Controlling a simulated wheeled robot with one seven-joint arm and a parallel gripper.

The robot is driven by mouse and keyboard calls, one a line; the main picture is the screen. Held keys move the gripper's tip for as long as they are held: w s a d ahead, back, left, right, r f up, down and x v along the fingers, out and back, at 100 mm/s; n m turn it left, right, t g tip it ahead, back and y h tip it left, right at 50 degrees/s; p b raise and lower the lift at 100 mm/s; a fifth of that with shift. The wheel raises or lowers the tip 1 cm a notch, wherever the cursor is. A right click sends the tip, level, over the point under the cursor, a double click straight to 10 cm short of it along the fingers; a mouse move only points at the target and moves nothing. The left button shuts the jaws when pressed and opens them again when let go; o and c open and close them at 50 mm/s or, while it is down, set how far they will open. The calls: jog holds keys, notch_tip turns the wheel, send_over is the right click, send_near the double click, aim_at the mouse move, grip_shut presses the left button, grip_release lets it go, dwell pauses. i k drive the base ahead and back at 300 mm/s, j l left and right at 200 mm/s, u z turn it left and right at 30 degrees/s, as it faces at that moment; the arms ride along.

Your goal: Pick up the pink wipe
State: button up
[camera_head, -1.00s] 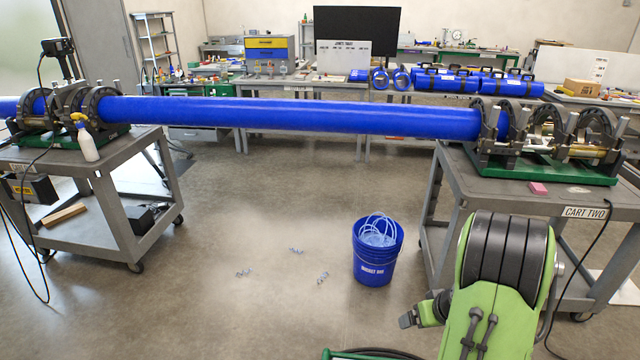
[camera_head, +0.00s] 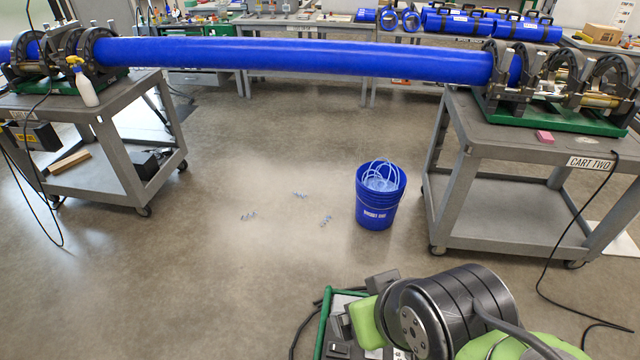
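The pink wipe (camera_head: 545,137) is a small pink block-like piece lying flat on the grey top of cart two (camera_head: 500,140), near its front edge, in front of the green-based pipe clamp. My green and black arm fills the lower right of the head view, well below and in front of the cart. A dark part (camera_head: 383,283) beside the green link may belong to my gripper, but no fingers can be made out. Nothing touches the wipe.
A long blue pipe (camera_head: 290,57) spans from the left cart (camera_head: 110,110) to cart two. A blue bucket (camera_head: 379,205) stands on the floor left of cart two, with several small scraps (camera_head: 300,195) near it. A black cable hangs off cart two's right side.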

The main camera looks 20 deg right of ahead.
aim_at(544, 137)
jog(key=z, duration=1.9)
